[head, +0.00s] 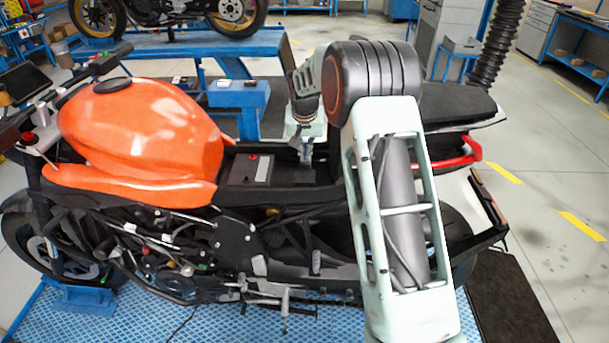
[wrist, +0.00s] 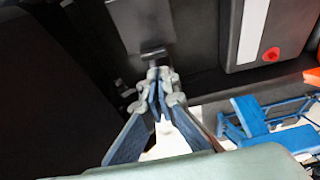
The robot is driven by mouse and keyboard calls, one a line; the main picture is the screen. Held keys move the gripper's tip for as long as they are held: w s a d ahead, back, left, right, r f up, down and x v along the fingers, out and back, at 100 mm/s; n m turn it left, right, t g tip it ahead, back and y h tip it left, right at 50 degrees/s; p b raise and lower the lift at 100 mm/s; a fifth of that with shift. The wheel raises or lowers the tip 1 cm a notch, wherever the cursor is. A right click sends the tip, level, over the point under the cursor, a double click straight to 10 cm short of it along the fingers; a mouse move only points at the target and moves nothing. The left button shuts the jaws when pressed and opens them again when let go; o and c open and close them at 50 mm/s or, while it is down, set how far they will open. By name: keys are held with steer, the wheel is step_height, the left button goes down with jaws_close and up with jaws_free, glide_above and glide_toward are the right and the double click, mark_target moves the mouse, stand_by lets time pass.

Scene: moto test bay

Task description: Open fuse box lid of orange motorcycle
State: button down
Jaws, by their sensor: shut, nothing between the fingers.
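The orange motorcycle (head: 145,130) stands side-on with its bay under the seat area uncovered. A small black box, which looks like the fuse box (head: 297,174), sits in this bay right of the battery. In the wrist view the dark box top (wrist: 140,20) has a small tab (wrist: 153,54) on its near edge, and the lid looks down. My gripper (head: 305,158) points down into the bay over this box. In the wrist view my gripper (wrist: 158,76) is shut and empty, its fingertips close to the tab. I cannot tell whether they touch it.
The battery (head: 248,170) with a red terminal is just left of the box; it also shows in the wrist view (wrist: 275,30). The orange tank is further left, the black seat (head: 455,106) right. A blue bench (head: 175,45) with another motorcycle stands behind.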

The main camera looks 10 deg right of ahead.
stand_by(0.6)
steer(key=shift+f+b, duration=1.2)
steer(key=shift+f, duration=0.3)
